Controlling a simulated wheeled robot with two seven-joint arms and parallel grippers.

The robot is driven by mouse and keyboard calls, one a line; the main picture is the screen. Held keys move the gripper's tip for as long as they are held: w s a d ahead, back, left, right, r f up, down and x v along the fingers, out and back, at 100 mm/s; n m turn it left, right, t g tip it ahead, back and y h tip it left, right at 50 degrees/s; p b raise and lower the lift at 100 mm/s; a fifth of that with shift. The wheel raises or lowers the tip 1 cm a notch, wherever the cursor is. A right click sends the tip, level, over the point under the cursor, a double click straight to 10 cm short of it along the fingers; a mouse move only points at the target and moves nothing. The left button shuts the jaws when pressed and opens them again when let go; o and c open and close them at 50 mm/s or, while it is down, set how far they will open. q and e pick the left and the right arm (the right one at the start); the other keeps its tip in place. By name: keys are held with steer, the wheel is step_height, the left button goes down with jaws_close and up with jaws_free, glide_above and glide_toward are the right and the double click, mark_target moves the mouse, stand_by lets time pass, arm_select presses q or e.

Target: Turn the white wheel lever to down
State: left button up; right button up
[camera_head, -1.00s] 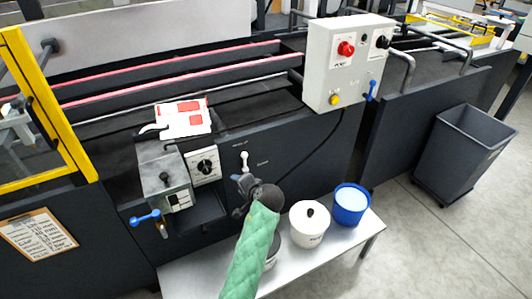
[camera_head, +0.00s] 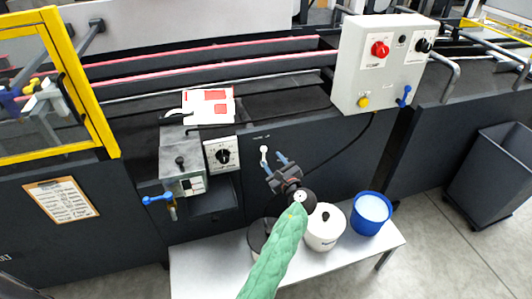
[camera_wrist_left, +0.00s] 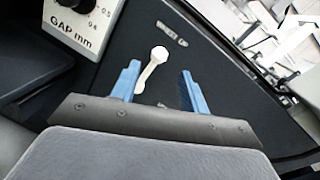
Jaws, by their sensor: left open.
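The white wheel lever (camera_head: 264,155) is on the dark machine panel, right of the gap dial, with its rounder end at the top. In the left wrist view the lever (camera_wrist_left: 152,70) shows a round end at the top and a narrower arm slanting down to the left. My left gripper (camera_head: 276,168) is open, with its blue fingers pointing at the panel just below and right of the lever. In the left wrist view the lever appears between the two fingers, beyond their tips. No contact is visible. My right gripper is not in view.
The gap dial box (camera_head: 222,155) is left of the lever. A blue-handled clamp unit (camera_head: 182,175) is further left. A grey control box (camera_head: 385,62) is at upper right. Below, a bench (camera_head: 205,262) holds a white pot (camera_head: 323,238), a blue bucket (camera_head: 371,212) and a dark pot (camera_head: 259,233).

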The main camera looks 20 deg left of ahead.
mark_target(265, 152)
arm_select(q)
steer(key=b+x, duration=0.1)
steer(key=x, duration=0.4)
steer(key=shift+f, duration=0.1)
steer(key=shift+w+a, duration=0.45)
steer(key=shift+a, duration=0.1)
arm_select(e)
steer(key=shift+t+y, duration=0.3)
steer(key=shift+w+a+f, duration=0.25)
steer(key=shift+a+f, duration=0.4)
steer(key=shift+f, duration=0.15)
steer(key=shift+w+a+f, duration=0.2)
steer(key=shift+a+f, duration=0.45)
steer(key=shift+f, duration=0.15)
arm_select(q)
steer(key=shift+c, duration=0.3)
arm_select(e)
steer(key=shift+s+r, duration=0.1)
arm_select(q)
jaws_close()
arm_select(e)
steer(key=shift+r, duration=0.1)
